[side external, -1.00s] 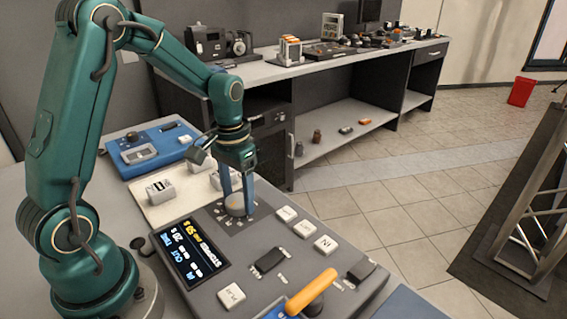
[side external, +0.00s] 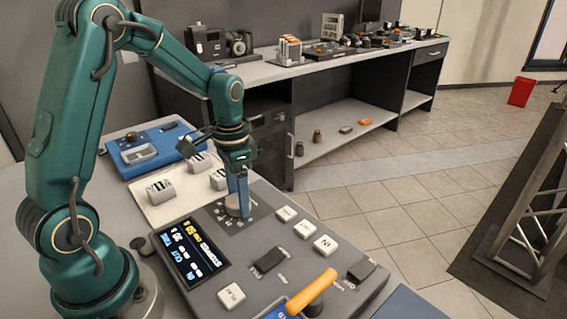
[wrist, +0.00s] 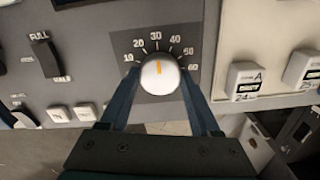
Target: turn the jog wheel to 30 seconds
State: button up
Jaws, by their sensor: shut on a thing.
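The jog wheel (wrist: 160,78) is a silver knob on a dark square plate, with printed numbers from 10 to 60 around its upper side. Its orange mark points nearly straight up in the wrist view, at or close to the 30. In the side view the wheel (side external: 236,207) sits at the far end of the grey console. My gripper (side external: 239,207) points down over it, and its two blue fingers are shut on the wheel's sides, as the wrist view (wrist: 160,82) shows. The console's display (side external: 190,255) is lit, but its small text is hard to read.
White buttons (side external: 304,229) and a dark rocker switch (side external: 270,260) lie nearby on the console. An orange-handled lever (side external: 312,292) stands at the front. A pale panel with white blocks (side external: 160,188) and a blue device (side external: 150,145) lie beyond the console.

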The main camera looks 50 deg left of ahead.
jog(key=shift+s, duration=0.1)
jog(key=o, duration=1.4)
jog(key=shift+r, duration=0.1)
jog(key=shift+r, duration=2.5)
